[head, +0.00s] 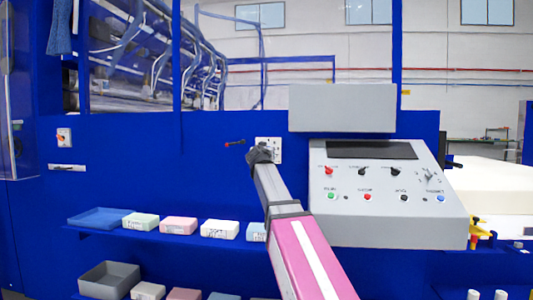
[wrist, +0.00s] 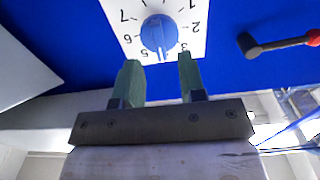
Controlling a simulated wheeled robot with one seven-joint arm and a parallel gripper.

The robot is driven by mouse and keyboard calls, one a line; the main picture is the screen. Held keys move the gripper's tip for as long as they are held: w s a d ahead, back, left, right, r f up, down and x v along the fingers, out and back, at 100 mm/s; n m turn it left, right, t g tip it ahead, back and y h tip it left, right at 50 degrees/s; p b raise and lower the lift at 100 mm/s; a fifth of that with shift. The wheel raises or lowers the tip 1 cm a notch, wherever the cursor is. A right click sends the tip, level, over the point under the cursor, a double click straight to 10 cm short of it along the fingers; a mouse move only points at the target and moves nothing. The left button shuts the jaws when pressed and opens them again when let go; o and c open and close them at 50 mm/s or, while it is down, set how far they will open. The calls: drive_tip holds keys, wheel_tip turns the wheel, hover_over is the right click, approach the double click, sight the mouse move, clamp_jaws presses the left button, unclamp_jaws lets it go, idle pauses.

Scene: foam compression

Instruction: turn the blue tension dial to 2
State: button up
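The blue tension dial (wrist: 158,33) sits on a white plate numbered around it (wrist: 112,10), which appears upside down in the wrist view. Its raised grip runs down the picture, with its lower end between the 3 and the 5; the 2 is at its right. My gripper (wrist: 160,72) is open, its two greenish fingers pointing at the dial's lower edge, with nothing between them. I cannot tell whether they touch it. In the head view my gripper (head: 260,155) is in front of the white plate (head: 276,146) and hides the dial.
A small red-and-black lever (head: 235,143) is left of the plate; it also shows in the wrist view (wrist: 275,44). A grey control console (head: 385,215) is close on the right. A blue shelf with several foam blocks (head: 178,225) is below left.

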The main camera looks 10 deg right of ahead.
drive_tip(key=x, duration=0.4)
drive_tip(key=shift+s, duration=0.1)
clamp_jaws()
drive_tip(key=shift+n, duration=0.4)
drive_tip(key=shift+a+f+n, duration=0.1)
drive_tip(key=shift+n, duration=7.3)
